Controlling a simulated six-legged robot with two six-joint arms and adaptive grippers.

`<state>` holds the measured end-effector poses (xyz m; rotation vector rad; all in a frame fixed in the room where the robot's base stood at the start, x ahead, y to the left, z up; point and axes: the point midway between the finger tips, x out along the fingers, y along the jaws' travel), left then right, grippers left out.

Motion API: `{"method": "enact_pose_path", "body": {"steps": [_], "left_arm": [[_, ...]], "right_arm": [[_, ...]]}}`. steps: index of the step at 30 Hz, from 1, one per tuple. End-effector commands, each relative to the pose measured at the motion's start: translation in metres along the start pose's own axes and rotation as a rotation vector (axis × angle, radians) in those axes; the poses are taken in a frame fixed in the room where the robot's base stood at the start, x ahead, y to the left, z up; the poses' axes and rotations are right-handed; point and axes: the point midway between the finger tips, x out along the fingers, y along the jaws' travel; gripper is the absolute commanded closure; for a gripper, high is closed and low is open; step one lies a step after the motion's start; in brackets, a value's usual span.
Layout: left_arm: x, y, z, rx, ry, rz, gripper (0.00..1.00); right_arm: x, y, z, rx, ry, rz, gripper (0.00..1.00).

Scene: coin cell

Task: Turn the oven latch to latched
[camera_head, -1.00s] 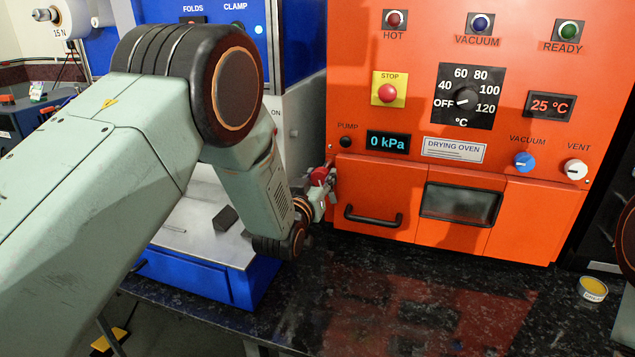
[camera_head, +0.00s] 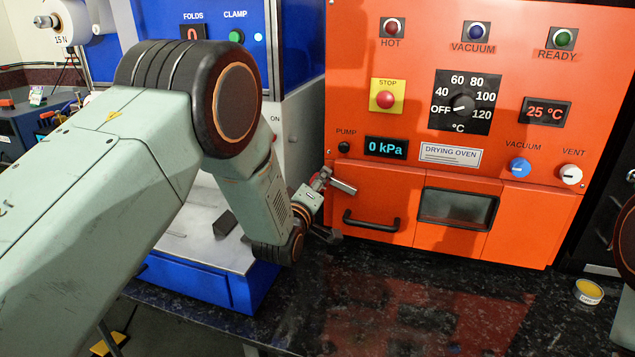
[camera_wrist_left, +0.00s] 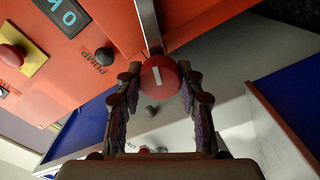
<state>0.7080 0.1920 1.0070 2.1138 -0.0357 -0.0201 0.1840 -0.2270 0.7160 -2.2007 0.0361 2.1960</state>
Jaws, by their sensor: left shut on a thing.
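The oven latch has a red round knob with a white mark (camera_wrist_left: 160,76) and a grey metal bar. In the head view the bar (camera_head: 343,187) points right and slightly down, across the upper left corner of the orange oven door (camera_head: 372,185). My left gripper (camera_head: 321,184) is at the latch, at the door's left edge. In the left wrist view my left gripper (camera_wrist_left: 160,82) is shut on the red knob, one finger on each side. The gripper partly hides the knob in the head view. My right gripper is out of view.
The door has a black handle (camera_head: 372,221) below the latch and a window (camera_head: 457,208). A blue machine with a pale plate (camera_head: 190,235) stands left, close to my left arm. A small yellow-topped tin (camera_head: 589,291) is at the right. The dark counter's front (camera_head: 420,310) is clear.

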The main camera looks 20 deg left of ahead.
Motion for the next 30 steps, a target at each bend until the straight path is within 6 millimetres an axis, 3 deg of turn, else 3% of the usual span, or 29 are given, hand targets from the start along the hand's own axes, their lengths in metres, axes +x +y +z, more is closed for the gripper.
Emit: {"method": "enact_pose_path", "body": {"steps": [13,30], "left_arm": [[0.0011,0.0038,-0.0013,-0.288,0.001,0.01,1.0],[0.0014,0.0043,-0.0014,-0.364,0.001,0.012,1.0]], "right_arm": [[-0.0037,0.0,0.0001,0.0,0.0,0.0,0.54],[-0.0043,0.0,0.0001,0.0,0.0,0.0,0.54]]}}
